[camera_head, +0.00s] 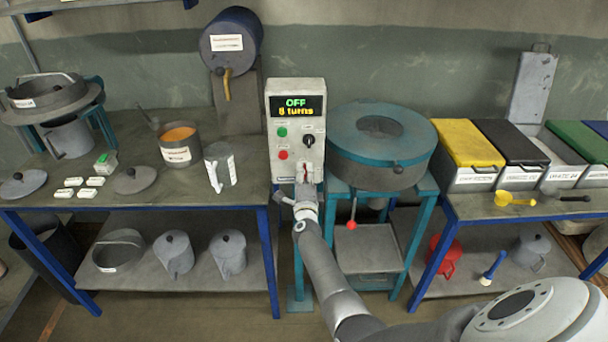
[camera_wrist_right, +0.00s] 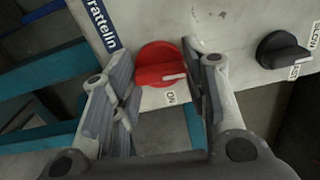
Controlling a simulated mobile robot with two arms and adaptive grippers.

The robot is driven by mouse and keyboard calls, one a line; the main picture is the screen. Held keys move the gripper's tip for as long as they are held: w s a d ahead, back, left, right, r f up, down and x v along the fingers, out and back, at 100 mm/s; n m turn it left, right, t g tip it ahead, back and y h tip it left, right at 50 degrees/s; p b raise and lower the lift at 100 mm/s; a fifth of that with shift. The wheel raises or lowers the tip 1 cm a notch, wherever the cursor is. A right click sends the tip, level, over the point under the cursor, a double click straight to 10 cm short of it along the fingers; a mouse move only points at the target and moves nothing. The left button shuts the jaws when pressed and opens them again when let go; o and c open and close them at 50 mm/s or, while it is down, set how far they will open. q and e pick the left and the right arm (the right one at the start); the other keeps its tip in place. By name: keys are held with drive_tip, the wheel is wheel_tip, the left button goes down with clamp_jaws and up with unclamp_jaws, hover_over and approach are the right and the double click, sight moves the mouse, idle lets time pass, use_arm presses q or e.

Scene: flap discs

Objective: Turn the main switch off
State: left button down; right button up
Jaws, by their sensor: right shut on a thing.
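The grey control box (camera_head: 297,130) stands at the centre of the head view, with a lit display reading OFF above a line about turns. The main switch is a red rotary knob low on its front, and it shows best in the right wrist view (camera_wrist_right: 155,66). My right gripper (camera_head: 305,186) is at the bottom of the box. Its two fingers are shut on the red knob, one on each side. My left gripper is out of view.
A black knob (camera_wrist_right: 283,53) with a SLOW label sits beside the red one. Lidded bins (camera_head: 468,150) stand on the right.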

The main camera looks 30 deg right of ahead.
drive_tip(key=shift+f+n, duration=0.1)
drive_tip(key=shift+n, duration=0.5)
drive_tip(key=o, duration=1)
drive_tip(key=shift+v, duration=3.75)
